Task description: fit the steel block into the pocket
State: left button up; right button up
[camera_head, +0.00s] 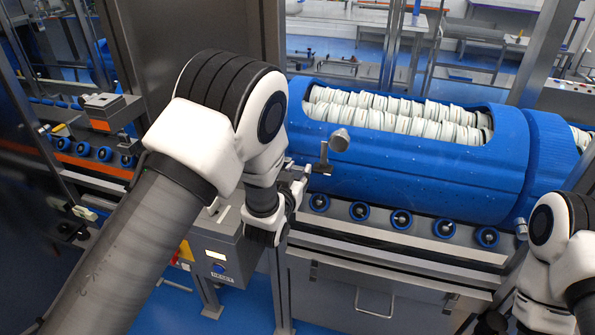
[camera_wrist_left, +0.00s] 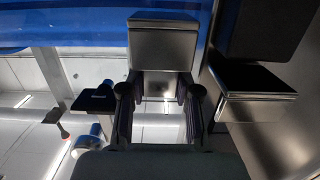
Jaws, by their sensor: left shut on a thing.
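My left gripper (camera_wrist_left: 160,110) is shut on the steel block (camera_wrist_left: 163,45), a brushed-metal box with a lighter top edge. In the left wrist view the two dark fingers stand on either side of the block's near end, and its far end sticks out beyond them. I cannot make out the pocket in either view. Of my right arm only white links show at the right edge; its gripper is not visible.
A blue drum (camera_head: 420,160) with white tubs lies behind a rail of blue rollers (camera_head: 402,219). A grey control box (camera_head: 228,250) stands left of the gripper. A metal bracket (camera_wrist_left: 258,82) sits close to the block's right.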

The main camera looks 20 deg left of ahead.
pick_arm(q)
jog(key=o, duration=1.1)
jog(key=shift+s, duration=0.1)
jog(key=s, duration=0.7)
jog(key=shift+r, duration=0.4)
jog(key=shift+s+a, duration=0.1)
